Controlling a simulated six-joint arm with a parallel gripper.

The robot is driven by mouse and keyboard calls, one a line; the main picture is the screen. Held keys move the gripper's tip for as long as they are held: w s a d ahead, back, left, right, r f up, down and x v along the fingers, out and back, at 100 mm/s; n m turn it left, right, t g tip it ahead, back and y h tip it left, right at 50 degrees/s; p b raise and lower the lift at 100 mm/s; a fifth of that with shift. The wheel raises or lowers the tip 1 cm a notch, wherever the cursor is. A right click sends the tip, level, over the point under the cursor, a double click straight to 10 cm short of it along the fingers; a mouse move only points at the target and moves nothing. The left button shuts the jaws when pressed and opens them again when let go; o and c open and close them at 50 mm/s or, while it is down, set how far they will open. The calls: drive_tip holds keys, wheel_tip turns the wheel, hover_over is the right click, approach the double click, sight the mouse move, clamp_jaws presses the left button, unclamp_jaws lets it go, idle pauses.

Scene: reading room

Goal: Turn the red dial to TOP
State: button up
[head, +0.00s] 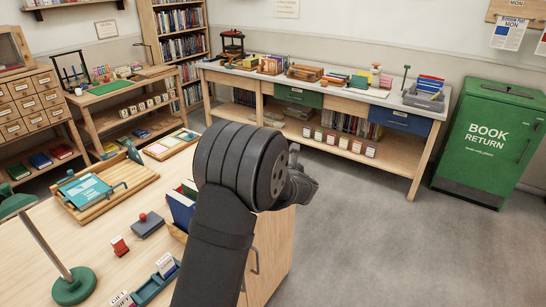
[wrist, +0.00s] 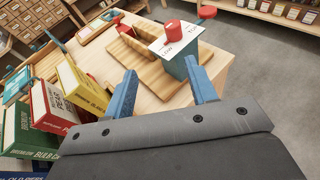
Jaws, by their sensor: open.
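The red dial (wrist: 173,29) sits on a white plate (wrist: 165,46) with printed labels in the wrist view. The label words are too small to read surely, so I cannot tell which one the dial points to. A second red knob (wrist: 207,12) stands just behind it to the right. My gripper (wrist: 160,66) has two blue fingers spread wide with nothing between them. The dial lies beyond the fingertips, apart from them. In the head view my gripper (head: 299,188) is partly hidden by my wrist, and I cannot make out the dial there.
Upright yellow (wrist: 84,88), red (wrist: 54,112) and green (wrist: 25,133) books stand left of my gripper. A slatted wooden stand (wrist: 133,58) is by the plate. A dark block with a red ball (head: 148,225) lies on the desk. Open floor (head: 360,240) is at the right.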

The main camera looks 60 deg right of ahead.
wheel_tip(320, 180, down, 5)
drive_tip(key=s+a+m+t+h, duration=0.1)
drive_tip(key=s+a+h, duration=0.1)
drive_tip(key=h, duration=0.2)
drive_tip(key=x, duration=1.7)
drive_tip(key=shift+w+d+r, duration=0.2)
drive_tip(key=shift+d+r, duration=0.05)
drive_tip(key=shift+d, duration=0.05)
drive_tip(key=c, duration=1)
